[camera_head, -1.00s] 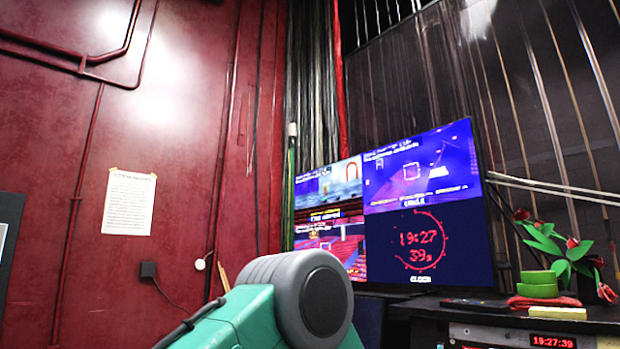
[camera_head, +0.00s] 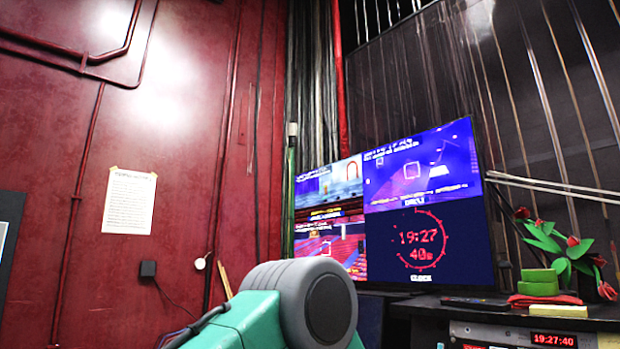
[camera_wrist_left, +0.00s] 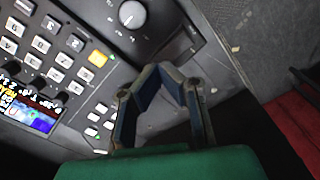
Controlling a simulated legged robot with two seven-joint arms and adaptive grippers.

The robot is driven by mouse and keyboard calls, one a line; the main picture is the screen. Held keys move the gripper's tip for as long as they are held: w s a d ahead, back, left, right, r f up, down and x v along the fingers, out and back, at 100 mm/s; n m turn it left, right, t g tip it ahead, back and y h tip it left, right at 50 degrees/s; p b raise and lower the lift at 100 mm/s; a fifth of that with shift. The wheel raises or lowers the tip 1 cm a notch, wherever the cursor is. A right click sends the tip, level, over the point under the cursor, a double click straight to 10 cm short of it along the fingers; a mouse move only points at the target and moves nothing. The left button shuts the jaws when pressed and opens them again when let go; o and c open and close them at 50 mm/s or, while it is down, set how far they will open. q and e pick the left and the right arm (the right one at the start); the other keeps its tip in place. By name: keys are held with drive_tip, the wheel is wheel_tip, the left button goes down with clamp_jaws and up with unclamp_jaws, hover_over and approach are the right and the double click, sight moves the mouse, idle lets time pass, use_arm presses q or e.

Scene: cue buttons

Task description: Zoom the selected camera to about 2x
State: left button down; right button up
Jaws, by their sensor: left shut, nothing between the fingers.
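In the left wrist view a grey control panel (camera_wrist_left: 72,20) lies below my left gripper. It carries a round knob (camera_wrist_left: 132,14) with a pale mark, rows of white square buttons (camera_wrist_left: 40,45), one lit orange button (camera_wrist_left: 98,58) and small green-lit buttons (camera_wrist_left: 91,131). A small colour screen (camera_wrist_left: 30,112) is at the left edge. My left gripper (camera_wrist_left: 172,76) is shut and empty, over the panel's edge near the knob and orange button; I cannot tell whether it touches anything. In the head view a wall monitor (camera_head: 420,190) shows several camera pictures and a clock. My right gripper is in neither view.
A black shelf (camera_head: 470,310) below the monitor holds a green block (camera_head: 540,283), a red cloth (camera_head: 530,300) and a plant with red flowers (camera_head: 560,255). A rack clock (camera_head: 553,340) sits beneath. A paper sheet (camera_head: 128,200) hangs on the red wall.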

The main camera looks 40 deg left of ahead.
use_arm(q)
drive_tip(key=shift+f+b, duration=0.35)
drive_tip(key=shift+f, duration=0.4)
idle(2.2)
wheel_tip(320, 180, up, 8)
drive_tip(key=p, duration=0.8)
drive_tip(key=shift+f, duration=0.25)
drive_tip(key=shift+f, duration=0.1)
drive_tip(key=s+f+m+b, duration=0.2)
drive_tip(key=s+f+m, duration=0.3)
drive_tip(key=s, duration=0.6)
drive_tip(key=s+a+f+m+b, duration=0.1)
drive_tip(key=s+f+m, duration=0.5)
drive_tip(key=s+f, duration=0.3)
drive_tip(key=s, duration=0.2)
drive_tip(key=shift+s+f+m+t+b, duration=0.15)
drive_tip(key=shift+s+m+t+b, duration=0.15)
drive_tip(key=shift+s+b, duration=0.05)
